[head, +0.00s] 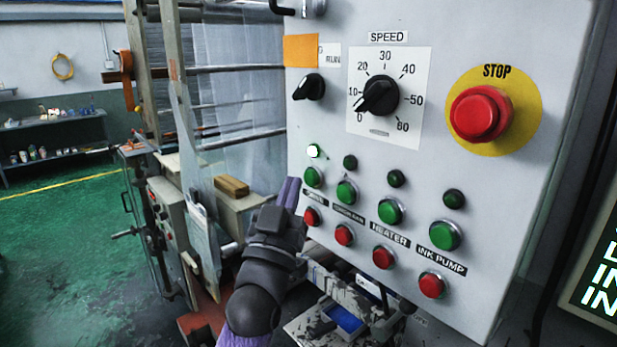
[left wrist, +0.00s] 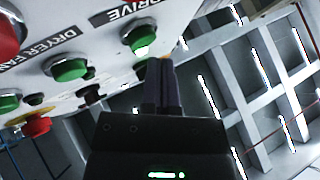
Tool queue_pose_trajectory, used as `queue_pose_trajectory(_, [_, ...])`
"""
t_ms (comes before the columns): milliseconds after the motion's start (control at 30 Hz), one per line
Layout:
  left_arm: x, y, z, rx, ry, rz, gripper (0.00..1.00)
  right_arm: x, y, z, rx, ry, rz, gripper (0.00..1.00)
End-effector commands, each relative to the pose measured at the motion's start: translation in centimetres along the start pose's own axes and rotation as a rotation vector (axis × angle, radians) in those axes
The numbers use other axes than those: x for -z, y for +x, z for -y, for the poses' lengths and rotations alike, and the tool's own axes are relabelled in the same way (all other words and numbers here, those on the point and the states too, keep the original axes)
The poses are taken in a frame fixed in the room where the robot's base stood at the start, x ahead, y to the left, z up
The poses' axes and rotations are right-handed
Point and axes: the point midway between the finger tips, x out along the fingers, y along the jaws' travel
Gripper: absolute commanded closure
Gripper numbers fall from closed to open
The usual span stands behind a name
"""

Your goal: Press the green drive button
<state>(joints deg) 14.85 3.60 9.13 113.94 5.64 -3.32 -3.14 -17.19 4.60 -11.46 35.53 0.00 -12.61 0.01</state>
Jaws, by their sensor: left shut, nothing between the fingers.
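The green drive button (head: 313,177) is the leftmost of a row of green buttons on the light grey control panel (head: 480,185). A lamp (head: 313,151) glows whitish green above it. My left gripper (head: 290,184) is shut and empty, with its purple fingers just left of the drive button. In the left wrist view the drive button (left wrist: 139,38) lies beside the DRIVE label, up and left of the shut fingertips (left wrist: 160,68). The fingertips are close to the panel face; I cannot tell whether they touch it. My right gripper is not in view.
A red button (head: 312,216) sits just below the drive button. The dryer fan button (head: 346,192) is close to its right. A red STOP button (head: 480,113) and a speed dial (head: 380,97) are higher up. A machine frame (head: 180,120) with rollers stands behind, left.

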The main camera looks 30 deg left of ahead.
Motion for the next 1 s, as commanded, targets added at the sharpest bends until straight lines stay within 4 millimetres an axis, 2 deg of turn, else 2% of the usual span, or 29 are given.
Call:
queue_pose_trajectory(133, [0.3,-0.3,0.3,0.0,0.001,0.001,1.0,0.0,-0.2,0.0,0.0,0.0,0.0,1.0])
queue_pose_trajectory(600, [2.5,-3.3,2.4,0.0,0.0,0.0,1.0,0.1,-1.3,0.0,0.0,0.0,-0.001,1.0])
queue_pose_trajectory(1000, [2.5,-3.5,2.5,0.0,0.0,0.0,1.0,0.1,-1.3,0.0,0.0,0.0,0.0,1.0])
